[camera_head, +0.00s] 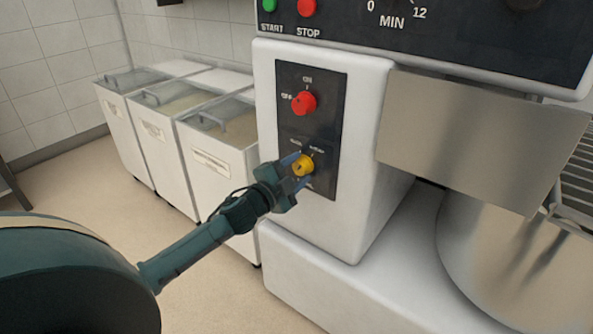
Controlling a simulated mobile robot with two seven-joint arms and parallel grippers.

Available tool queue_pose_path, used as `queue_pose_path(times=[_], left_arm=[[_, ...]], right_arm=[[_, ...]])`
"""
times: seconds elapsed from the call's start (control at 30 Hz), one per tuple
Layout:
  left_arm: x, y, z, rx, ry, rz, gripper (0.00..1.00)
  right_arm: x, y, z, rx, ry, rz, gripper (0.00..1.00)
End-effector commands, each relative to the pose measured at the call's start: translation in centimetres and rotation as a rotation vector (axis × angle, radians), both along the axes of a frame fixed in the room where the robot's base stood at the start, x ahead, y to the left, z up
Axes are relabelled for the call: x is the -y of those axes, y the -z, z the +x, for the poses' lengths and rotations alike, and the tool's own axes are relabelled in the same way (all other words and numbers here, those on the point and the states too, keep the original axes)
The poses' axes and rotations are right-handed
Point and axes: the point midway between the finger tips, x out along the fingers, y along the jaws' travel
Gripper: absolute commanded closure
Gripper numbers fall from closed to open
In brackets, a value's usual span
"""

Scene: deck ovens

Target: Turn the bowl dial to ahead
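The yellow bowl dial (304,165) sits on the lower part of a dark panel (318,190) on the front of the white mixer. My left gripper (297,168) is at the dial, its two fingers above and below the dial's left side. I cannot tell whether the fingers touch the dial or are closed on it. Small labels surround the dial, partly hidden by the gripper and too small to read fully. The dial's pointing direction is unclear. My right gripper is not in view.
A red knob (303,103) sits above the dial on the same panel. Green and red buttons (307,8) are on the top panel. A steel bowl (510,265) is at the right under a metal guard (480,135). White bins (215,160) stand at the left.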

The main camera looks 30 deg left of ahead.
Motion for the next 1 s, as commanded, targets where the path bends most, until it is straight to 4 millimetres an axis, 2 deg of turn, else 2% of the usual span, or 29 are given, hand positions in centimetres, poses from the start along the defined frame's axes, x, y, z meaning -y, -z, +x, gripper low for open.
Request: queue_pose_path(times=[0.13,0.47,0.67,1.0], left_arm=[[0.0,0.0,0.0,0.0,0.0,-0.001,0.4],[-0.1,0.0,-0.5,-0.001,-0.001,-0.003,0.4],[-0.2,0.0,-3.3,-0.004,0.0,-0.004,0.4],[-0.8,0.0,-9.9,-0.004,-0.001,-0.004,0.4]], right_arm=[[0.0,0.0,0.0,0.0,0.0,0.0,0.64],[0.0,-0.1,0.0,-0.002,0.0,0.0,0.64],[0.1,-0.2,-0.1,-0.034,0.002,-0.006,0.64],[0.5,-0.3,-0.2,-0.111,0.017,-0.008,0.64]])
